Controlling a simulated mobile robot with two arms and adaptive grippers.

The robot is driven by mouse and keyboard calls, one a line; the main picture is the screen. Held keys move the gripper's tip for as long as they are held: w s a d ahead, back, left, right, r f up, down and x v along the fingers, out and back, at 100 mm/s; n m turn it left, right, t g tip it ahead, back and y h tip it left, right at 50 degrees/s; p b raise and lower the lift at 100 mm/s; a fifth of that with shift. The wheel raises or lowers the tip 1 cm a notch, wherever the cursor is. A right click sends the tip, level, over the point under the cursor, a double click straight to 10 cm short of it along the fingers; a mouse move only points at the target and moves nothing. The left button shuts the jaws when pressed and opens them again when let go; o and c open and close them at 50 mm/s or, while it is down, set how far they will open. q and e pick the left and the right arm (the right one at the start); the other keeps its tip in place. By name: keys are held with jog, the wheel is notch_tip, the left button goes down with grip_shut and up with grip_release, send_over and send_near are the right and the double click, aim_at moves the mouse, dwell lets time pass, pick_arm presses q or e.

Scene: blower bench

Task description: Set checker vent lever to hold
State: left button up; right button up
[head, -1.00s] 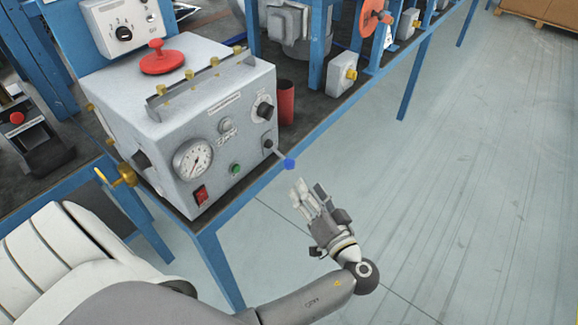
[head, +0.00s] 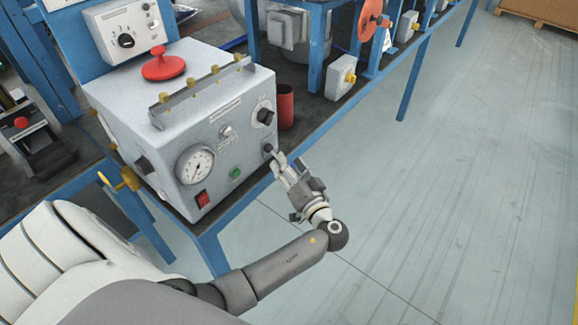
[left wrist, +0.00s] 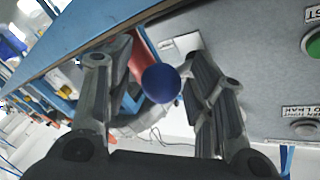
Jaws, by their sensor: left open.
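The checker (head: 215,125) is a light grey box on the bench, with a gauge, a red switch, a green button and a dark knob on its front. In the left wrist view the lever's blue ball (left wrist: 161,83) sits between my open fingers, with a gap visible on each side. My right gripper is not in view.
A red cylinder (head: 285,106) stands just right of the checker. A yellow valve handle (head: 122,180) sticks out at its left side. The blue bench edge (head: 330,117) runs below the front. The floor to the right is clear.

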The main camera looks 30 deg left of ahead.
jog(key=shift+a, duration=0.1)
pick_arm(q)
jog(key=c, duration=0.5)
grip_shut()
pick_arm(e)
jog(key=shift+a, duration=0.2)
